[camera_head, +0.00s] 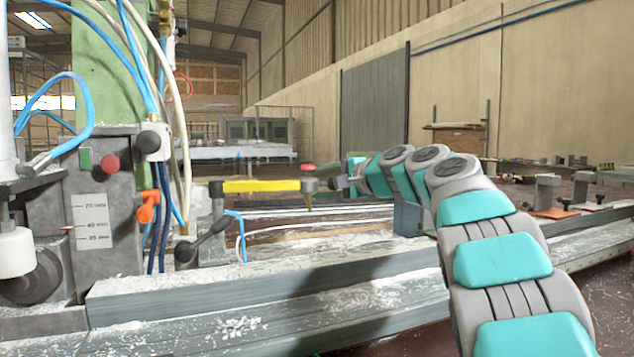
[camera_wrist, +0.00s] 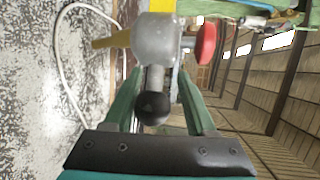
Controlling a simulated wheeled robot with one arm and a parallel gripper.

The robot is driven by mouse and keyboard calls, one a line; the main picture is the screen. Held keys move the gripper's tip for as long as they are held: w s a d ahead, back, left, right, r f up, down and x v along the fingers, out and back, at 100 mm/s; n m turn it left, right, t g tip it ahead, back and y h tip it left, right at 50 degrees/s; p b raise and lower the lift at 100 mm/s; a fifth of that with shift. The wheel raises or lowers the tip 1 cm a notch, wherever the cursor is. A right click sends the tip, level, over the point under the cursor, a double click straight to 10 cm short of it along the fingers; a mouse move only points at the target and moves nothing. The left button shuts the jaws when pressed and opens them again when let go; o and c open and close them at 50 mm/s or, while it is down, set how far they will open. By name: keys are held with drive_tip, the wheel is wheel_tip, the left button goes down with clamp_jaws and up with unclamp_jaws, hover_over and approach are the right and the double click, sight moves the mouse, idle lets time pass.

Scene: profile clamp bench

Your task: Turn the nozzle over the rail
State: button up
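The nozzle (camera_head: 309,188) is a grey metal body with a brass tip pointing down, at the right end of a yellow arm (camera_head: 262,186). A red knob (camera_head: 307,167) sits on top. In the wrist view the nozzle body (camera_wrist: 156,38) fills the upper middle, with its red knob (camera_wrist: 206,43) on the right. Its black ball handle (camera_wrist: 152,108) lies between my gripper's green fingers (camera_wrist: 158,78). The fingers stand apart around the handle, with a visible gap on the right side. In the head view my gripper (camera_head: 336,184) is small and partly hidden. The grey rail (camera_head: 270,275) runs across the foreground.
A clamp machine (camera_head: 110,190) with blue and white hoses stands at the left. A black-knobbed lever (camera_head: 205,240) and an orange handle (camera_head: 148,206) stick out from it. White chips cover parts of the rail. More bench hardware (camera_head: 547,190) stands at the right.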

sight(331, 181)
drive_tip(key=shift+s, duration=0.1)
drive_tip(key=shift+b+v, duration=0.55)
drive_tip(key=shift+v, duration=0.8)
drive_tip(key=shift+s+a+b+v, duration=0.15)
drive_tip(key=shift+v, duration=0.85)
drive_tip(key=shift+s+a+b+v, duration=0.15)
drive_tip(key=shift+b+v, duration=0.05)
drive_tip(key=shift+v, duration=0.85)
drive_tip(key=shift+s+a+b+v, duration=0.15)
drive_tip(key=shift+v, duration=0.85)
